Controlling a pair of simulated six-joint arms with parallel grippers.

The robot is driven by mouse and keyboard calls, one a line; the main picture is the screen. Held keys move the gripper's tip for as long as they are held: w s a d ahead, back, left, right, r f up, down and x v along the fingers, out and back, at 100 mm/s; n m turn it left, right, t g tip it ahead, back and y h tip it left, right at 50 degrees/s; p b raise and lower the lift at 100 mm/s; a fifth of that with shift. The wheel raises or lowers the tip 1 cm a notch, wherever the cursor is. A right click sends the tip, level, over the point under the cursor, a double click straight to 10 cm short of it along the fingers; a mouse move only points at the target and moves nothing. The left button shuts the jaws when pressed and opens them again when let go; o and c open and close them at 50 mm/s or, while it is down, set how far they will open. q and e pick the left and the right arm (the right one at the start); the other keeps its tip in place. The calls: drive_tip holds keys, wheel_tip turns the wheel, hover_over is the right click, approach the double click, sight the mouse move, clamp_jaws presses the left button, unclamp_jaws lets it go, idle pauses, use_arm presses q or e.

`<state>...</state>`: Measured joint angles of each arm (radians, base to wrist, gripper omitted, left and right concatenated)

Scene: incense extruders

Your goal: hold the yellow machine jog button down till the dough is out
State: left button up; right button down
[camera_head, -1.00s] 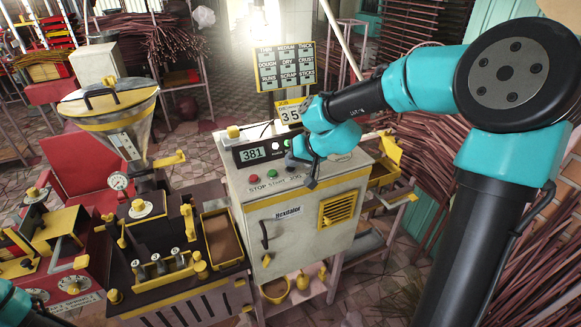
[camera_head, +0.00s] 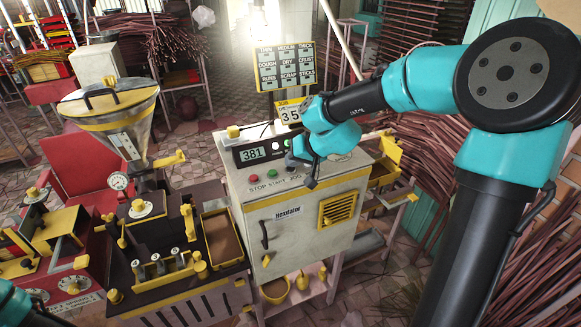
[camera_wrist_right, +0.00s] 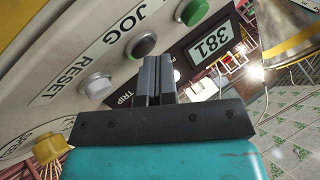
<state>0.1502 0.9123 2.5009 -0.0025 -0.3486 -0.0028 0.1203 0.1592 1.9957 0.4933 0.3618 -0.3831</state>
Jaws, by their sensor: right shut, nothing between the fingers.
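The control cabinet (camera_head: 290,225) is beige, with a row labelled STOP, START and JOG on its sloping top. In the head view my right gripper (camera_head: 297,168) is over the JOG end and hides that button. In the right wrist view the dark JOG button (camera_wrist_right: 142,45) with a pale ring is just beyond my shut, empty fingers (camera_wrist_right: 158,62). I cannot tell whether the fingertips touch or press it. The green START button (camera_wrist_right: 195,11) is farther right and the pale RESET button (camera_wrist_right: 96,86) is at left. No dough can be made out. My left gripper is out of view.
A display reading 381 (camera_head: 252,154) sits behind the buttons. A yellow lettered board (camera_head: 285,65) stands behind the cabinet. A metal hopper (camera_head: 125,115) and a dark bench with a yellow-rimmed tray (camera_head: 206,220) are at left. Bundles of reddish sticks line the right.

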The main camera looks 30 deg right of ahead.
drive_tip(key=shift+r, duration=0.95)
drive_tip(key=shift+r, duration=2.5)
